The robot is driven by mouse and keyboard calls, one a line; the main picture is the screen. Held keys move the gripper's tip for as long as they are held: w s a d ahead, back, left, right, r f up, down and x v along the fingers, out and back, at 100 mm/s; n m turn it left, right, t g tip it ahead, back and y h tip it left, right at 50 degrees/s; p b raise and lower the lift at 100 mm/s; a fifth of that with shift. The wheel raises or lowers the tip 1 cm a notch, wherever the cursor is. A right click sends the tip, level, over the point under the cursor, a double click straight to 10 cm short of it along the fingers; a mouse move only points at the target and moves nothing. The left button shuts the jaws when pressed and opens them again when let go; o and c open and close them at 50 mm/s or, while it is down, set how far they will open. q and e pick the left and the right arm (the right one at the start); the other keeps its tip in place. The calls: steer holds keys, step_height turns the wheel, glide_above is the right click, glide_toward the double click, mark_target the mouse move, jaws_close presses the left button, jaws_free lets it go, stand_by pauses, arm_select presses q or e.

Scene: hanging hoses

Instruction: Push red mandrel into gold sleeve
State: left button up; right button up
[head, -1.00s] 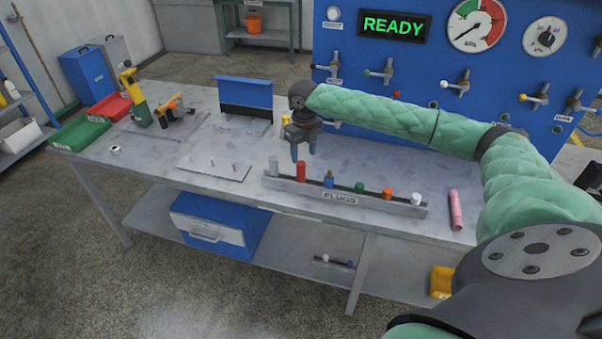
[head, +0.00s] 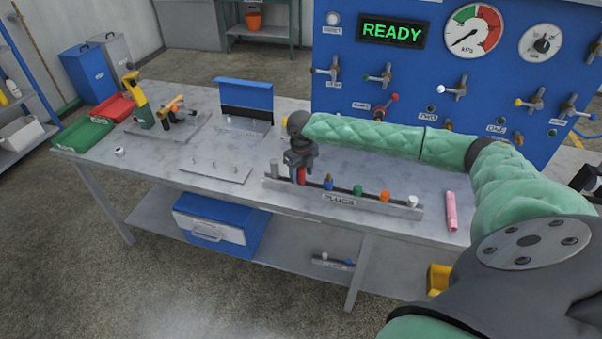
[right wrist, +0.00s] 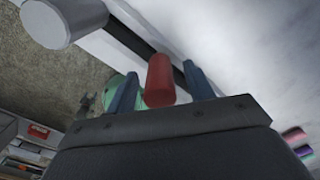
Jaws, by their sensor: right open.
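The red mandrel (head: 301,176), a red upright cylinder, stands in the grey plug rack (head: 345,199) near the table's front edge. My right gripper (head: 299,172) points down over it, jaws open. In the right wrist view the red mandrel (right wrist: 160,82) sits between the two blue fingers (right wrist: 123,97), with a gap visible on its left side. Contact on its right side is hard to tell. I cannot pick out a gold sleeve for certain. My left gripper is not in view.
A grey plug (head: 275,169) stands close left of the mandrel; blue (head: 328,183), green (head: 358,190), orange (head: 384,196) and white (head: 412,201) plugs stand to its right. A pink cylinder (head: 451,211) lies at the right. A pegged plate (head: 215,171) lies left.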

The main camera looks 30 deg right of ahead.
steer(key=shift+f, duration=0.1)
steer(key=c, duration=1.1)
steer(key=shift+r, duration=0.2)
